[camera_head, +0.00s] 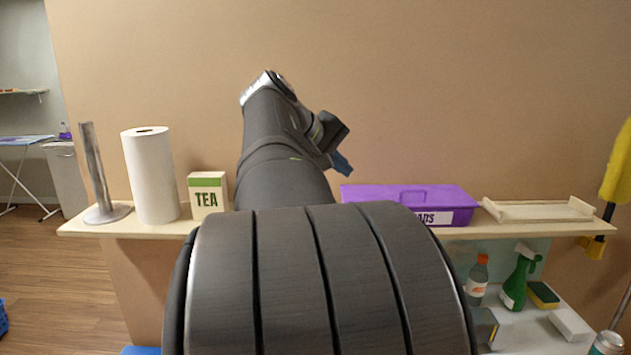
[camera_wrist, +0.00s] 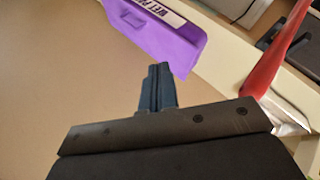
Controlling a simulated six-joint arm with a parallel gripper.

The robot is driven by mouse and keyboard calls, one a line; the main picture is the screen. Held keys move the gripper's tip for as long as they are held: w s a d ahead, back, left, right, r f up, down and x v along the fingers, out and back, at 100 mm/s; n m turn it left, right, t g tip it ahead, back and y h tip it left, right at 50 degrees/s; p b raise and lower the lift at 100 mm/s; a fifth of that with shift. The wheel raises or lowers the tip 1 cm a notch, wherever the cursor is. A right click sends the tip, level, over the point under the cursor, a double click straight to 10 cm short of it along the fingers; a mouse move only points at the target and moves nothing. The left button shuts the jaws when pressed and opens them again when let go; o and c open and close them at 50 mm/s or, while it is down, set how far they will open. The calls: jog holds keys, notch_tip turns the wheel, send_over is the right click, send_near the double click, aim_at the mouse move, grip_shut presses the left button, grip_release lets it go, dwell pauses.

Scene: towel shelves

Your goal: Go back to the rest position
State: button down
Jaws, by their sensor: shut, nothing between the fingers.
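My gripper (camera_head: 342,166) is raised above the shelf in the head view, in front of the bare wall. In the wrist view its blue fingers (camera_wrist: 157,88) are together, with nothing between them. My arm fills the middle of the head view and hides part of the shelf. In the wrist view the fingers point toward a purple box, apart from it.
The upper shelf (camera_head: 82,229) holds a metal stand (camera_head: 97,180), a paper roll (camera_head: 151,177), a TEA box (camera_head: 208,196), a purple lidded box (camera_head: 400,197) and a wooden tray (camera_head: 540,211). Below right are a green spray bottle (camera_head: 516,284) and a sponge (camera_head: 543,294).

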jog(key=shift+a+n+t, duration=0.25)
jog(key=shift+a+n, duration=0.4)
jog(key=shift+a, duration=0.6)
jog(key=shift+a+n+t, duration=0.25)
jog(key=shift+a+n, duration=0.4)
jog(key=shift+a, duration=0.6)
